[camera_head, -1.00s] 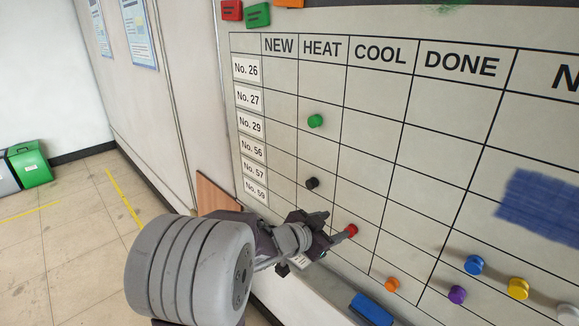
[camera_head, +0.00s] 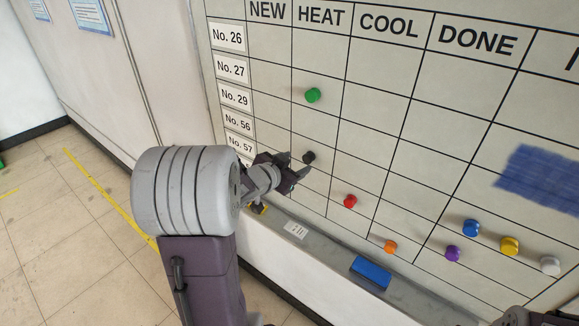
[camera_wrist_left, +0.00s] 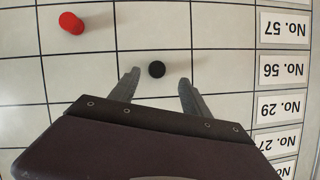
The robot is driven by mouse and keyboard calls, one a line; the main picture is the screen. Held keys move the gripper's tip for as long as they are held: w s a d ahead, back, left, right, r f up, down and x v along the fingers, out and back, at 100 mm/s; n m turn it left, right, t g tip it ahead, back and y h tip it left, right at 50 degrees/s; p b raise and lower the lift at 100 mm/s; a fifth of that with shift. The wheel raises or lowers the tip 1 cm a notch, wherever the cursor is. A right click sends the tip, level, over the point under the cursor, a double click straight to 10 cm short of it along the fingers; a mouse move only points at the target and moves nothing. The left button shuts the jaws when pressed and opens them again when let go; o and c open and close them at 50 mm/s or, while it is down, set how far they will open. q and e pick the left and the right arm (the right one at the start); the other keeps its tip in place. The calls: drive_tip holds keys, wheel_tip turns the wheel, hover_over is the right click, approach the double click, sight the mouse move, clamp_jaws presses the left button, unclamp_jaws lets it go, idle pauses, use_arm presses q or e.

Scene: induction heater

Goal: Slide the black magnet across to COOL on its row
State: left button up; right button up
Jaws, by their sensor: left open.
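The black magnet (camera_head: 309,157) sits on the whiteboard chart in the HEAT column. In the left wrist view, which is upside down, the black magnet (camera_wrist_left: 157,69) lies level with the No. 56 label (camera_wrist_left: 283,68). My left gripper (camera_head: 300,167) is open at the board by the black magnet. In the left wrist view its fingertips (camera_wrist_left: 159,76) stand on either side of the magnet, with a gap on both sides. The COOL heading (camera_head: 389,26) is one column to the right of HEAT. Only a dark part of my right arm shows at the bottom right corner.
A red magnet (camera_head: 350,201) sits one row below, in COOL. A green magnet (camera_head: 313,95) is higher up in HEAT. Orange (camera_head: 390,247), purple (camera_head: 453,253), blue, yellow and white magnets are lower right. A tray with a blue eraser (camera_head: 371,272) runs below. COOL beside the black magnet looks clear.

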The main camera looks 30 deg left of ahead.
sight(306, 159)
use_arm(q)
drive_tip(key=x, duration=0.3)
drive_tip(key=d+x, duration=0.1)
drive_tip(key=x, duration=0.1)
drive_tip(key=shift+w+r, duration=0.1)
drive_tip(key=shift+w, duration=0.15)
drive_tip(key=shift+a, duration=0.2)
use_arm(e)
drive_tip(key=shift+d+r, duration=0.1)
drive_tip(key=shift+d, duration=0.1)
use_arm(q)
drive_tip(key=shift+a, duration=0.1)
